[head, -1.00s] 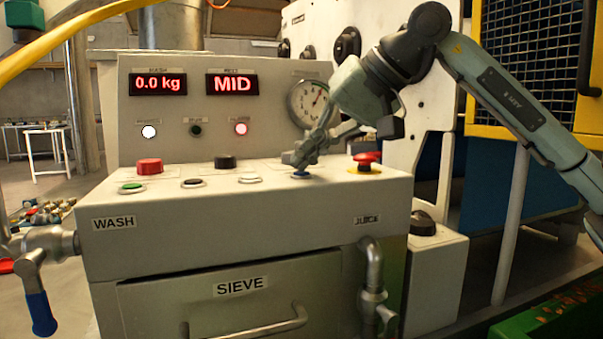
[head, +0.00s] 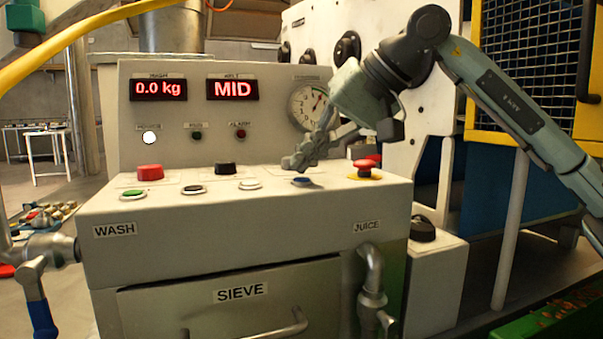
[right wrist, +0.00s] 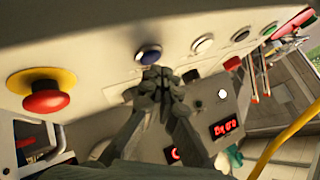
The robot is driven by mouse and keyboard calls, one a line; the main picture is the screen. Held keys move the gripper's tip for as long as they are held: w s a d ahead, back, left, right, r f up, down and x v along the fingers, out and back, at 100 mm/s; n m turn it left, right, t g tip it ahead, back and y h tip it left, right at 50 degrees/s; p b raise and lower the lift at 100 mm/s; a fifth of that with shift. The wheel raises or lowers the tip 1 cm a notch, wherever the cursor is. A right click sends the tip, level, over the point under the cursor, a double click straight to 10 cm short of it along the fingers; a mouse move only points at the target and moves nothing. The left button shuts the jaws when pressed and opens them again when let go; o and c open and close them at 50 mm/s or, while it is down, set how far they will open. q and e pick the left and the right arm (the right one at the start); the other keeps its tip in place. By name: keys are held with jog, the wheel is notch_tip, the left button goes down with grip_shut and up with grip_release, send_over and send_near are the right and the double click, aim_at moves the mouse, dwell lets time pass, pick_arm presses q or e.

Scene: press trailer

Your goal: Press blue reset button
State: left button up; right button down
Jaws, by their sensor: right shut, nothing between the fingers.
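The blue button (head: 302,182) sits in a pale ring on the panel's sloping top, near its right end. It also shows in the right wrist view (right wrist: 148,53). My right gripper (head: 293,163) is shut and empty. Its fingertips are just above and behind the blue button, with a small gap in the head view. In the right wrist view the fingertips (right wrist: 158,80) overlap the button's lower edge. The right indicator lamp (head: 241,134) on the upright panel is dark. My left gripper is not in view.
A red mushroom button (head: 364,167) on a yellow base stands close right of the blue one. Behind, displays (head: 158,88) read 0.0 kg and MID; the left lamp (head: 150,138) glows white.

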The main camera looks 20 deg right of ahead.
aim_at(307, 179)
jog(key=shift+r, duration=0.3)
notch_tip(307, 179, up, 5)
jog(key=p, duration=0.4)
dwell(0.8)
